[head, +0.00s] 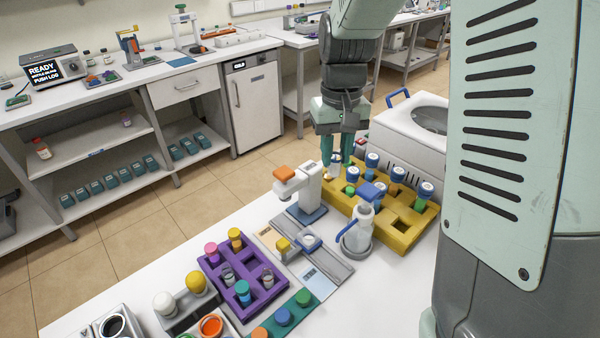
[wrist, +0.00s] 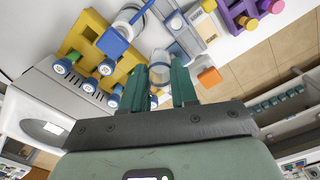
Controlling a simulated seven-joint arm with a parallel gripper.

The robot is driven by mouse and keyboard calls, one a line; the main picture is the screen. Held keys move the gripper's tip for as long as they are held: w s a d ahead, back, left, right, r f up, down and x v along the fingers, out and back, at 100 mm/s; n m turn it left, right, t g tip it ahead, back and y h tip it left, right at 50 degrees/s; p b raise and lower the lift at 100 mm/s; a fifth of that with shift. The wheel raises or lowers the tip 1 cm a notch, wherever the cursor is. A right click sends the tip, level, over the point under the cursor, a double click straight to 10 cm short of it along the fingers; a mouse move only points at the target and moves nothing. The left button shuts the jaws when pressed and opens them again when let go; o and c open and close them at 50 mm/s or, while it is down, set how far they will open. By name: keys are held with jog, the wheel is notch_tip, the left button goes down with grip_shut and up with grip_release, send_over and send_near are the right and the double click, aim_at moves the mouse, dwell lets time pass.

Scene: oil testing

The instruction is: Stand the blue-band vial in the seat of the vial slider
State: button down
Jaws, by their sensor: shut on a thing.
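My gripper (head: 337,158) is shut on a clear glass vial (wrist: 160,62) near the back left of the yellow block. The vial's lower end also shows between the dark green fingers in the head view (head: 335,160). A bluish ring shows on it in the wrist view; the fingers hide part of it. The vial slider (head: 332,268) is a grey rail on the white bench, with a yellow knob (head: 283,245) and a round white seat with a blue rim (head: 310,241). The seat looks empty. The gripper is behind the slider and above the bench, apart from it.
The yellow block (head: 400,232) holds several blue-and-white-capped vials. A white stand with an orange top (head: 285,173) and a blue-handled bottle (head: 358,235) rise beside the slider. A purple rack (head: 215,268) stands at left. A white machine (head: 410,125) is behind.

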jog(key=d+r, duration=0.2)
jog(key=d, duration=0.2)
jog(key=a+f+n, duration=0.4)
jog(key=f, duration=0.6)
jog(key=a+f+n, duration=0.4)
jog(key=f, duration=0.7)
jog(key=shift+w+a+f, duration=0.3)
jog(key=shift+w+a, duration=0.05)
jog(key=shift+f, duration=1.85)
dwell(0.8)
jog(key=c, duration=0.8)
grip_release()
jog(key=shift+r, duration=0.1)
